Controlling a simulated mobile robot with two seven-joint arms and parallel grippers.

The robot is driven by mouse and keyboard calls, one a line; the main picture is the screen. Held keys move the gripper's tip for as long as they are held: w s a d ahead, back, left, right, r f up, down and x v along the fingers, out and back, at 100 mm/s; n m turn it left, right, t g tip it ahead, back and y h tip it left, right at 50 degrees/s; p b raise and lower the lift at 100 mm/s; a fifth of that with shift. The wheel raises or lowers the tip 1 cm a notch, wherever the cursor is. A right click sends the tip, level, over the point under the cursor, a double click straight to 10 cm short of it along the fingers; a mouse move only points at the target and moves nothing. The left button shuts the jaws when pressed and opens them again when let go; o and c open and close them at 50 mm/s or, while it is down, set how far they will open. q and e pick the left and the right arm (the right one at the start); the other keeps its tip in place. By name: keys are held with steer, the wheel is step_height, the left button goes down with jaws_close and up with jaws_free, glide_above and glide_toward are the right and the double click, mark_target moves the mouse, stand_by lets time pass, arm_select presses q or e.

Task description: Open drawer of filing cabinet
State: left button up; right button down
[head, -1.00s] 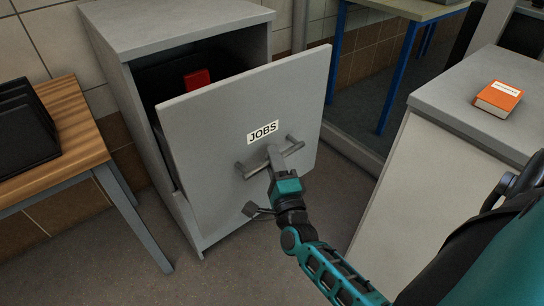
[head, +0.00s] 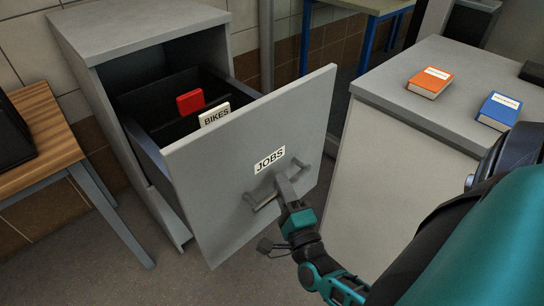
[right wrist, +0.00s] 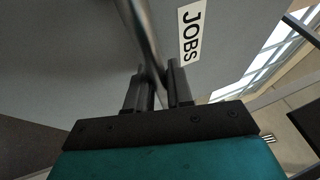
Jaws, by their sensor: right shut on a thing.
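The grey filing cabinet (head: 140,22) stands at the back left in the head view. Its drawer (head: 225,170), labelled JOBS, is pulled well out, and its dark inside shows a red tab (head: 190,101) and a white BIKES divider (head: 214,115). The bar handle (head: 262,203) is on the drawer front below the label. My right gripper (head: 283,184) is shut on the handle; in the right wrist view its two fingers (right wrist: 160,88) sit on either side of the bar. My left gripper is not in view.
A grey counter (head: 395,98) stands at the right, with an orange book (head: 429,83) and a blue book (head: 499,111) on it. A wooden table (head: 38,135) with a black tray (head: 14,130) is at the left. Floor is free in front of the cabinet.

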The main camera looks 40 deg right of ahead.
steer(key=shift+s, duration=1.1)
steer(key=c, duration=1.1)
jaws_free()
steer(key=shift+s, duration=0.15)
steer(key=v, duration=1.2)
steer(key=shift+s, duration=0.35)
steer(key=shift+f, duration=0.15)
